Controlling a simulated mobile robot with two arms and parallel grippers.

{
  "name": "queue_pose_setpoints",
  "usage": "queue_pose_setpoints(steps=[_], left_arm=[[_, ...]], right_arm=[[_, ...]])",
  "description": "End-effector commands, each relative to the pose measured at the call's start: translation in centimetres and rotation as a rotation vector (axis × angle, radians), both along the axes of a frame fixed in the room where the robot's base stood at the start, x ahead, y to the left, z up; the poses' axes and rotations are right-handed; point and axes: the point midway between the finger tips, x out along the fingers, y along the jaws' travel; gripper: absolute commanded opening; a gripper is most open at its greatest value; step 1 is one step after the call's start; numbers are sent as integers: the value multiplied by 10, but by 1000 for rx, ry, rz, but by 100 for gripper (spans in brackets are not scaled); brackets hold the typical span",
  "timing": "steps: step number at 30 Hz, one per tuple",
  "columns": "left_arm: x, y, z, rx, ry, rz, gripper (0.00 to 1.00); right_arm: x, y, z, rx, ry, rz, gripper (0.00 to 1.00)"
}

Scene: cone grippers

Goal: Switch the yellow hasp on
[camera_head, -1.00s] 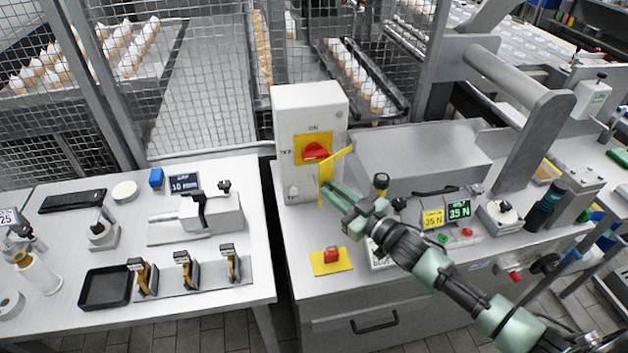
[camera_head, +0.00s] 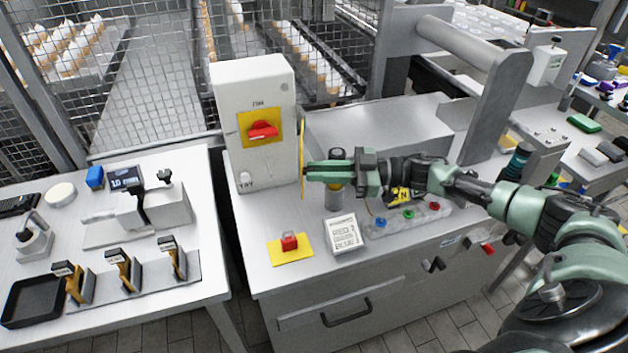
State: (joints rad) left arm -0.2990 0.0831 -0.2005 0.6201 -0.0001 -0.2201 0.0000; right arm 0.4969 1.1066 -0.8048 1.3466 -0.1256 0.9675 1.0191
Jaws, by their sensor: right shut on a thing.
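The yellow hasp (camera_head: 301,148) shows as a thin upright strip, nearly edge-on, at the right front edge of the white switch box (camera_head: 279,80). My right gripper (camera_head: 308,171) comes in from the right and is shut on the hasp's lower part. Its fingers point left. The box front has a red knob (camera_head: 262,130) on a yellow plate (camera_head: 245,139), uncovered by the hasp. Whether the hasp touches the box there I cannot tell. My left gripper is out of view.
On the counter below stand a red button on a yellow base (camera_head: 289,243), a white labelled box (camera_head: 343,233) and a panel with coloured buttons (camera_head: 407,216) under my right arm. A left table (camera_head: 205,170) holds several tools, with a gap between the tables.

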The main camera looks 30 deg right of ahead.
Motion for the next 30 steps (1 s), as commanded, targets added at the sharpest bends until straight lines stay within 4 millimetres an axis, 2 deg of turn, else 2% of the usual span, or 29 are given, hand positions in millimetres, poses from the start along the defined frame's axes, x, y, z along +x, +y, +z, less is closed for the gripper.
queue_pose_setpoints(steps=[3, 16, 17, 19, 30], left_arm=[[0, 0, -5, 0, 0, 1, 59], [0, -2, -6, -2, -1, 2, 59], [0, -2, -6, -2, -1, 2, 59], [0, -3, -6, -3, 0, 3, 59], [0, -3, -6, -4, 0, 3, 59]], right_arm=[[0, -2, -1, 1, -1, 18, 0], [0, -2, 1, 3, 0, 28, 0], [0, -2, 1, 2, -1, 28, 18], [0, -2, 1, 2, -1, 28, 38], [-2, -6, 0, 1, 0, 26, 38]])
